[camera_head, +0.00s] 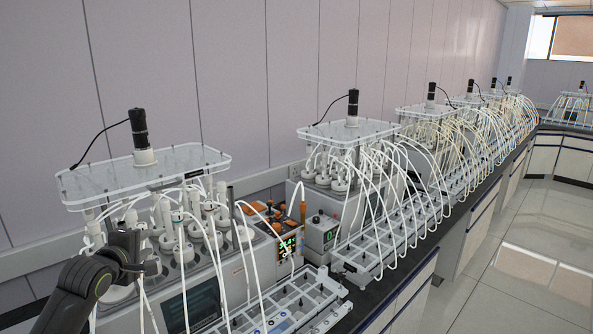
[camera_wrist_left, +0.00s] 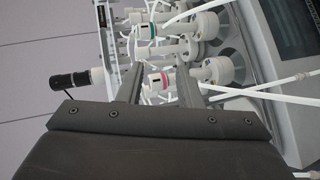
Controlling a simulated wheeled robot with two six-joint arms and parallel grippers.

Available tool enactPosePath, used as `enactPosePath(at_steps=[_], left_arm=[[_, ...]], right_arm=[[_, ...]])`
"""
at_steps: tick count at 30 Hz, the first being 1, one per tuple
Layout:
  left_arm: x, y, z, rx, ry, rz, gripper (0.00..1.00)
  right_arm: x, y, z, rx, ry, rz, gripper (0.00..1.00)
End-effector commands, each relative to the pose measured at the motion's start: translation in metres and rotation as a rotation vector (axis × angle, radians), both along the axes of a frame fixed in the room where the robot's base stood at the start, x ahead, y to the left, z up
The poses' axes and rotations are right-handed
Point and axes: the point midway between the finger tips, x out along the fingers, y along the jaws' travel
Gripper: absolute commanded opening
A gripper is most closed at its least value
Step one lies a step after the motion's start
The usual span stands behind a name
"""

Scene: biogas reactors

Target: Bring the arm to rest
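My left arm comes in at the lower left of the head view. Its left gripper (camera_head: 128,246) is in front of the nearest reactor's (camera_head: 150,190) white caps and tubes, which partly hide behind it. In the left wrist view the two dark fingers of the left gripper (camera_wrist_left: 158,92) stand apart. A white cap with a red ring (camera_wrist_left: 157,82) shows in the gap between them, and I cannot tell whether it touches a finger. A cap with a green ring (camera_wrist_left: 147,31) shows beyond. My right gripper is in neither view.
A clear plate (camera_head: 90,188) with a black motor (camera_head: 138,128) stands over the nearest reactor. White tubes run down to a tray (camera_head: 300,300) on the dark bench. An orange-topped device (camera_head: 262,217) stands beside it. More reactors line the wall; the floor (camera_head: 520,260) at right is clear.

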Motion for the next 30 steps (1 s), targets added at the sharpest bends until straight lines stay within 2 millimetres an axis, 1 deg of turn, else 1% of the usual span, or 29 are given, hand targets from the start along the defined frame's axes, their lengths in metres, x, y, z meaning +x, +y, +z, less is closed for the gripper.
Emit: enactPosePath(at_steps=[1,2,3,5,6,8,9,11,12,14,15,18,21,24,30], left_arm=[[-0.02,-0.01,-0.038,0.084,0.069,-0.03,0.32],[-0.033,-0.014,-0.057,0.143,0.105,-0.051,0.32],[-0.05,-0.021,-0.081,0.22,0.155,-0.082,0.32],[-0.078,-0.029,-0.114,0.332,0.226,-0.131,0.32],[-0.098,-0.034,-0.134,0.404,0.272,-0.167,0.32],[-0.129,-0.041,-0.161,0.507,0.342,-0.225,0.32],[-0.15,-0.045,-0.177,0.573,0.387,-0.267,0.32],[-0.183,-0.051,-0.198,0.667,0.453,-0.332,0.32],[-0.206,-0.055,-0.21,0.725,0.497,-0.379,0.32],[-0.24,-0.06,-0.226,0.808,0.56,-0.451,0.32],[-0.262,-0.063,-0.234,0.858,0.599,-0.498,0.32],[-0.309,-0.069,-0.247,0.957,0.681,-0.609,0.32],[-0.348,-0.072,-0.254,1.029,0.745,-0.705,0.32],[-0.38,-0.076,-0.257,1.083,0.797,-0.787,0.32],[-0.437,-0.081,-0.257,1.158,0.887,-0.944,0.32]], right_arm=[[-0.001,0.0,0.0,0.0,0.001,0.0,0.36],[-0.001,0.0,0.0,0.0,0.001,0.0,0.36],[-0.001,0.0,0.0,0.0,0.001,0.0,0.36],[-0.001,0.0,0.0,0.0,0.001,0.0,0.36],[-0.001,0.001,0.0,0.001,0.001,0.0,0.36],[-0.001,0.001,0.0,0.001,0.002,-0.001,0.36],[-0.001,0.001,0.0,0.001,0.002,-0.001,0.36],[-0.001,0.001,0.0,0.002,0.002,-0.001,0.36],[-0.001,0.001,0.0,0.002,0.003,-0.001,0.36],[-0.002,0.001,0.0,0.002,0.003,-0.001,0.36],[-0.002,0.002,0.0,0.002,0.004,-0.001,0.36],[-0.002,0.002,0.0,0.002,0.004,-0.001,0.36],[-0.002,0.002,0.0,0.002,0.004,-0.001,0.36],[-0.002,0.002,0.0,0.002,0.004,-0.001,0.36],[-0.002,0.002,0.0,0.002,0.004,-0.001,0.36]])
